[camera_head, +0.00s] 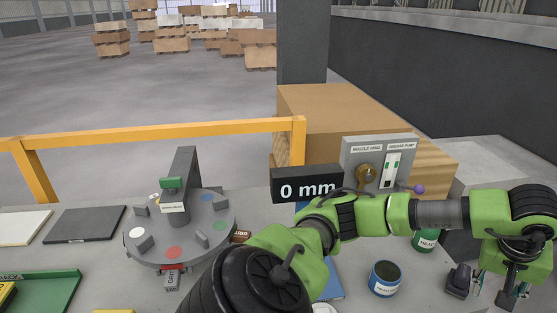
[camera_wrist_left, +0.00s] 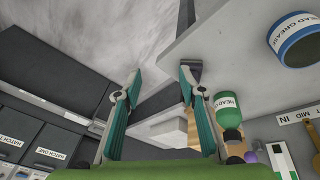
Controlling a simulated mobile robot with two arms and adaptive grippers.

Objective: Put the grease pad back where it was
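My left gripper (camera_head: 498,296) hangs at the right edge of the head view, beyond the slab's right end. In the left wrist view the left gripper (camera_wrist_left: 158,78) is open, with nothing seen between its fingers. A small dark block (camera_head: 458,281), perhaps the grease pad, stands at the slab's edge just left of it. In the left wrist view this block (camera_wrist_left: 192,68) is close to the right fingertip; I cannot tell if they touch. A blue-banded grease jar (camera_head: 385,279) stands farther left. The right gripper is not seen.
A round grey turntable (camera_head: 180,232), a dark plate (camera_head: 85,225) and a green tray (camera_head: 45,291) occupy the left. My arm hides the slab's middle.

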